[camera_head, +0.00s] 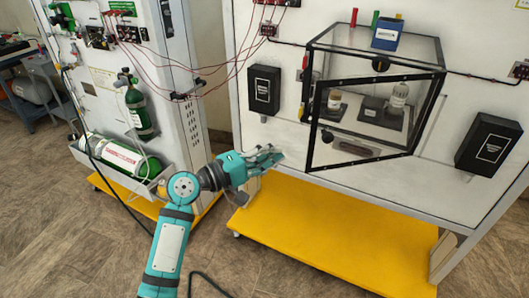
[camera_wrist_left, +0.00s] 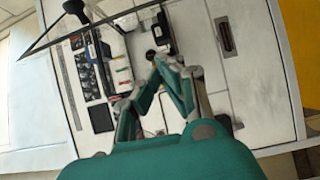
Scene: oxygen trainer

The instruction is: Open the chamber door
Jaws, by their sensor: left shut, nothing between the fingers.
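The chamber (camera_head: 420,48) is a clear box with a black frame on the white panel. Its door (camera_head: 357,157), a clear pane in a black frame, stands swung outward at an angle, with its free edge on the left. My left gripper (camera_head: 277,156) is shut and empty, just left of the door's lower left corner; I see no clear contact. In the left wrist view my left gripper (camera_wrist_left: 170,75) points at the panel, and a thin dark frame edge crosses the upper left. My right gripper is not in view.
Bottles (camera_head: 398,95) stand inside the chamber, and a blue box (camera_head: 387,34) sits on top. Black boxes (camera_head: 264,90) flank it on the panel. A yellow base (camera_head: 330,235) juts out below. Another panel with green cylinders (camera_head: 139,112) stands left. Red wires hang between the panels.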

